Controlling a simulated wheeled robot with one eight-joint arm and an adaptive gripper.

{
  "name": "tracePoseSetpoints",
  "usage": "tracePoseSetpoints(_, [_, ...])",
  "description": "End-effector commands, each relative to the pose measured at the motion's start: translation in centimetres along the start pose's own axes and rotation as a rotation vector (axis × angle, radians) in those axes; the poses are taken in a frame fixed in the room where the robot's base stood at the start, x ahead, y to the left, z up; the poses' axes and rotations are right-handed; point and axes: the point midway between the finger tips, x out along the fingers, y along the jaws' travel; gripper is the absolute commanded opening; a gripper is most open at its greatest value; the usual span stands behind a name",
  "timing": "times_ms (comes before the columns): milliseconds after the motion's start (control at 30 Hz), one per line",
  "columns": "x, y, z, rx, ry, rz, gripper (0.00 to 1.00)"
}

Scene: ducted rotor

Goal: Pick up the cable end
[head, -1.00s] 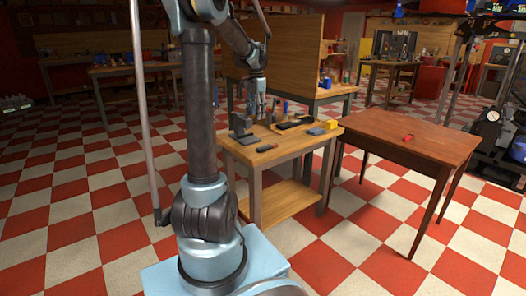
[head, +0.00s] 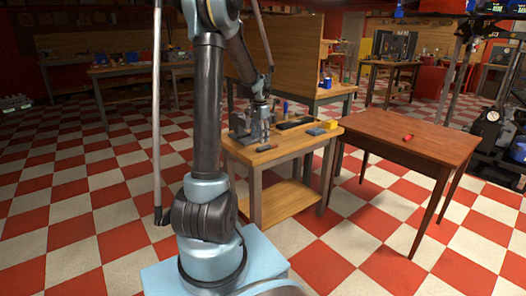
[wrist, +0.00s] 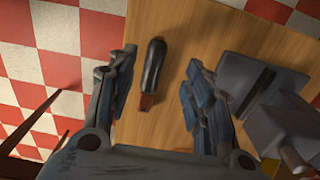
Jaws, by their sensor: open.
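A slim black piece with a reddish end (wrist: 153,68) lies on the wooden workbench in the wrist view. It may be the cable end, but I see no clear cable on it. In the head view it lies near the bench's front edge (head: 267,148). My gripper (wrist: 161,62) is open and empty, its fingers to either side of the piece in the picture. In the head view my gripper (head: 264,137) hangs low over the bench by the piece. I cannot tell the exact height left between them.
A grey block-like fixture (wrist: 262,82) stands close to the right finger on the workbench (head: 240,155). A grey-blue block (head: 316,131), a yellow block (head: 330,125) and a black tray (head: 296,123) lie farther back. A brown table (head: 385,135) bears a small red object (head: 408,137).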

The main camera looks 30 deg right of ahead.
Motion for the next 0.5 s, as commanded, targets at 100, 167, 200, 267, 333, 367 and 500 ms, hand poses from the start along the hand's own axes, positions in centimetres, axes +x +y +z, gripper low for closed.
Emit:
tracePoseSetpoints(100, [0.5,0.0,0.0,0.000,0.000,0.000,0.47])
tracePoseSetpoints(167, [0.8,0.0,0.1,0.000,0.000,0.000,0.47])
tracePoseSetpoints(200, [1.2,0.1,0.1,0.000,0.000,0.000,0.47])
tracePoseSetpoints(267, [1.8,0.2,0.2,0.000,0.000,0.000,0.47])
tracePoseSetpoints(333, [2.8,0.4,0.4,0.000,0.000,0.000,0.47])
tracePoseSetpoints(367, [3.1,0.5,0.5,0.000,0.000,0.000,0.47])
tracePoseSetpoints(500, [4.8,0.6,0.6,0.000,0.000,0.000,0.47])
